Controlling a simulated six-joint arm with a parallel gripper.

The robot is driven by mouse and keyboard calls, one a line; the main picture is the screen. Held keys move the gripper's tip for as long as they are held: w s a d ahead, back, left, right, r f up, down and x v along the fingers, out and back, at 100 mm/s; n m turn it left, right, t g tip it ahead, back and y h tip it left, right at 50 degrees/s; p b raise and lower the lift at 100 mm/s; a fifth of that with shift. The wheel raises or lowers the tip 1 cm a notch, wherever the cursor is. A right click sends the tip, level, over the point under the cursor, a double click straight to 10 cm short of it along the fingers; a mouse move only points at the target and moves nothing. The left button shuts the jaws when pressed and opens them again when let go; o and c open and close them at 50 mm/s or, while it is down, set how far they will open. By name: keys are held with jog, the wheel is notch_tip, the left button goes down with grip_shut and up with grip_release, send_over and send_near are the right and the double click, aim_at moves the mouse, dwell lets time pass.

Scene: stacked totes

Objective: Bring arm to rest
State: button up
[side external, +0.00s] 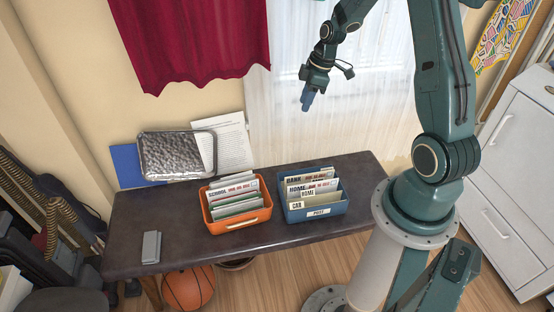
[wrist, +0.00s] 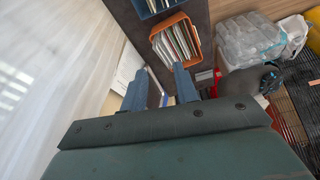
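My gripper (side external: 307,101) hangs high in front of the white curtain, above and behind the table, well clear of both totes. In the wrist view its two blue fingers (wrist: 162,84) stand apart with nothing between them, so it is open and empty. The orange tote (side external: 222,228) stands on the table with several upright labelled files in it. The blue tote (side external: 340,209) stands to its right, also holding several labelled files. The totes are side by side, not stacked. Both also show in the wrist view, the orange one (wrist: 197,46) whole and the blue one cut by the top edge.
The dark table (side external: 180,228) also bears a small grey object (side external: 151,247) at its front left. A silver textured case (side external: 178,155) and papers (side external: 234,143) are at the back. A basketball (side external: 188,288) lies below. A white cabinet (side external: 518,165) stands right. The air around my gripper is free.

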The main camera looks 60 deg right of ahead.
jog(key=s+a+r+m, duration=0.1)
jog(key=a+r, duration=0.6)
jog(key=r, duration=0.3)
jog(key=s+a+r+m+t, duration=0.1)
jog(key=s+a+r+m, duration=0.2)
jog(key=s+a+r, duration=0.2)
jog(key=s+a+r+m+t+h, duration=0.1)
jog(key=s+a+r+m+t, duration=0.1)
jog(key=s+a+r, duration=0.4)
jog(key=s+a+m, duration=0.1)
jog(key=s+a, duration=0.2)
jog(key=s, duration=0.3)
jog(key=shift+s+a+r, duration=0.25)
jog(key=shift+s, duration=0.1)
